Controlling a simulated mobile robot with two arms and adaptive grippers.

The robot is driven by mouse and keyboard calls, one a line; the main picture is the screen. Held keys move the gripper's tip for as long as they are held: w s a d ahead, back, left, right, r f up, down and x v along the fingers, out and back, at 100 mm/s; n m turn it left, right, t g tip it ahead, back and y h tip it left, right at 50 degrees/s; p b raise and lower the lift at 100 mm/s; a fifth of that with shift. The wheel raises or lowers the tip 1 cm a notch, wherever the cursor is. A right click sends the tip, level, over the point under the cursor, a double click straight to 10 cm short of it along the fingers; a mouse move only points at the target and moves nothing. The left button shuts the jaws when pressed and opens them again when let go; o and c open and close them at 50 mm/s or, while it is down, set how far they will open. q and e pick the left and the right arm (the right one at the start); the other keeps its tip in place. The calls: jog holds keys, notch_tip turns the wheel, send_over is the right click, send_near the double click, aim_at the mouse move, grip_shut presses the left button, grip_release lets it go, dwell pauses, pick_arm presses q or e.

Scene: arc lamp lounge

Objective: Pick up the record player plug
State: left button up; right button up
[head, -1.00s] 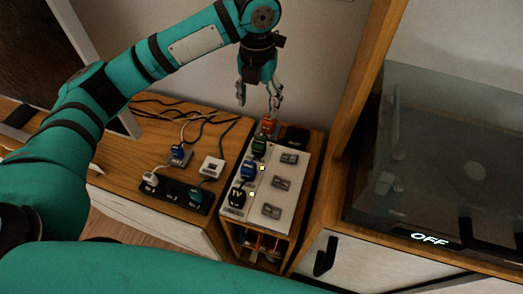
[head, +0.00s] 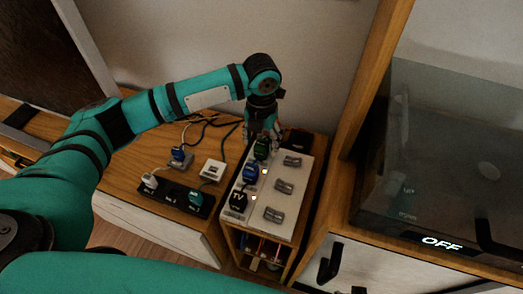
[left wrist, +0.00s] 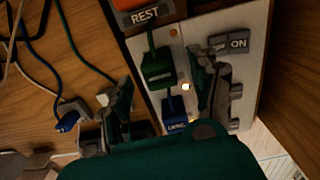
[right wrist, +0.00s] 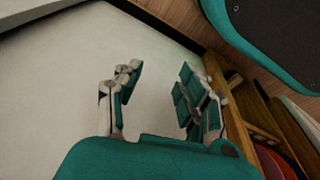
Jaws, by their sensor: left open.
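Several plugs stand in a white switch panel (head: 291,208). They are a green plug (head: 262,149), a blue plug (head: 251,172) and a black plug marked TV (head: 238,201). I cannot tell which one is the record player's. My left gripper (head: 262,136) is open, pointing down over the panel's far end, close to the green plug. In the left wrist view, the green plug (left wrist: 157,68) and blue plug (left wrist: 174,108) show between its spread fingers, with nothing gripped. My right gripper (right wrist: 155,90) is open and empty, away from the plugs.
A black socket strip (head: 173,195) holds a white plug (head: 150,181) and a teal plug (head: 196,197). An orange block marked REST (left wrist: 145,14) lies beyond the green plug. A smoky-lidded unit reading OFF (head: 441,243) stands right, past a wooden post (head: 367,100). Loose cables lie left.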

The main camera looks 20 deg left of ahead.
pick_arm(q)
jog(key=shift+f, duration=1.45)
grip_shut()
pick_arm(e)
jog(key=shift+w+r, duration=0.25)
jog(key=shift+r, duration=0.25)
jog(key=shift+w+r, duration=0.2)
jog(key=shift+r, duration=0.25)
